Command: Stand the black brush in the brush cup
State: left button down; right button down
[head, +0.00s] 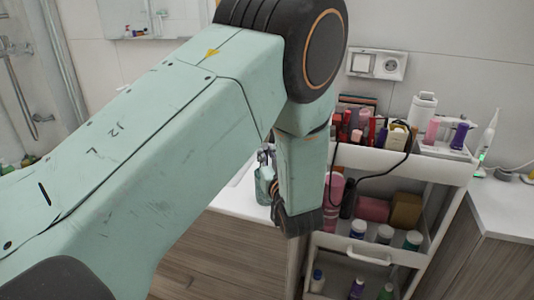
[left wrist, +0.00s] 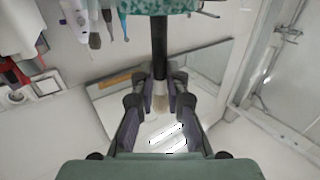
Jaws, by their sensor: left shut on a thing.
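The black brush (left wrist: 159,48) is between the fingers of my left gripper (left wrist: 160,108), which is shut on it near its pale bristles (left wrist: 160,98). The left wrist view is upside down, so the bristles point up and the handle runs down. The handle's lower end meets a speckled teal cup (left wrist: 183,6), cut off by the picture's top edge; I cannot tell whether it is inside or behind the rim. In the head view, my left arm hides most of the gripper and the brush. A teal cup-like thing (head: 263,188) shows beside it on the white counter.
A white cart (head: 448,168) with bottles and cosmetics on its shelves stands right of my forearm. A black cable hangs over its edge. Other brushes (left wrist: 94,40) and slim tools show in the wrist view's upper left. A wall socket (head: 376,64) and mirror are behind.

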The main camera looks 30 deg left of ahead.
pick_arm(q)
jog(key=shift+s+d+f, duration=0.1)
jog(key=shift+d+f, duration=0.2)
jog(key=shift+d, duration=0.05)
jog(key=shift+a+f, duration=0.1)
jog(key=shift+a, duration=0.25)
jog(key=c, duration=1.8)
grip_release()
jog(key=o, duration=0.3)
jog(key=shift+d, duration=0.2)
jog(key=shift+o, duration=1.1)
jog(key=shift+a, duration=0.15)
